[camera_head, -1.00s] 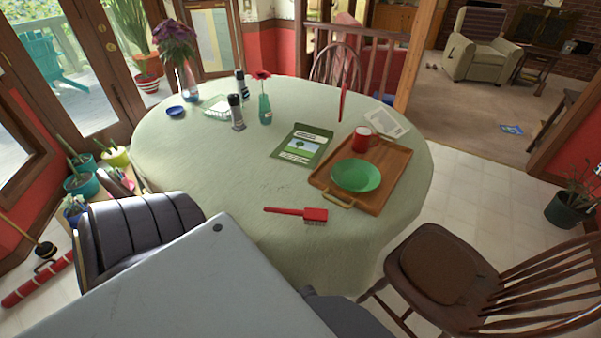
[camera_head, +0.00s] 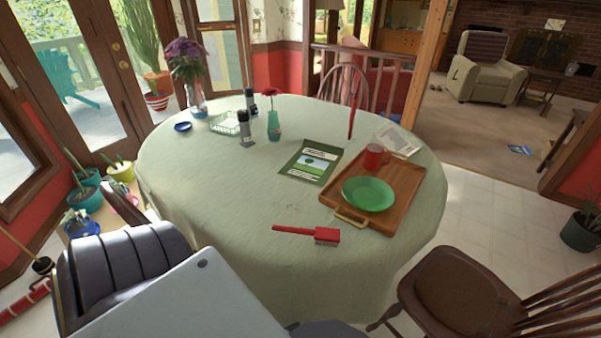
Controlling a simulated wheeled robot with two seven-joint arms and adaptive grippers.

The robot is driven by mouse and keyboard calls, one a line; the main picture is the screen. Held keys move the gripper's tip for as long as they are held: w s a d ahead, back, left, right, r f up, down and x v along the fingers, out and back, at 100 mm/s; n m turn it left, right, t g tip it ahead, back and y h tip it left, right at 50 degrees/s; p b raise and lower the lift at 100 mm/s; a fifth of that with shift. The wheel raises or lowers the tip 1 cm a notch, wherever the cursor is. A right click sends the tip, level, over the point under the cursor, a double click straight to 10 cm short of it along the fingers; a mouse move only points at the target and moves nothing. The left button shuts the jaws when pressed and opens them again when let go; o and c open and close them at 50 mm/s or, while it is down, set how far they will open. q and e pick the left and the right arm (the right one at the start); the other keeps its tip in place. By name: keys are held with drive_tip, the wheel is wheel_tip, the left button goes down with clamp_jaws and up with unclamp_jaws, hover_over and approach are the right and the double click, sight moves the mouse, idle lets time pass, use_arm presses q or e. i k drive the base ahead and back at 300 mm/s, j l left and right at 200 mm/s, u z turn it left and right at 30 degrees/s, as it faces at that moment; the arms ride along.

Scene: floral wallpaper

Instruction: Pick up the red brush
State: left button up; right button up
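The red brush (camera_head: 308,234) lies on the near part of the round table, which has a pale green cloth (camera_head: 220,185). Its handle points left and its bristled head is at the right, with the bristles facing the near side. Nothing touches it. Neither of my grippers shows in the head view, so I cannot see whether they are open or shut. A grey part of my own body covers the bottom of the picture, short of the brush.
A wooden tray (camera_head: 408,188) with a green plate (camera_head: 369,193) and red mug (camera_head: 375,156) lies right of the brush. A booklet (camera_head: 312,164) lies behind it. A dark armchair (camera_head: 115,262) stands at left, a wooden chair (camera_head: 455,290) at right. The cloth around the brush is clear.

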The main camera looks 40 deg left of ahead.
sight(324, 234)
drive_tip(key=j+u, duration=0.7)
drive_tip(key=u, duration=0.15)
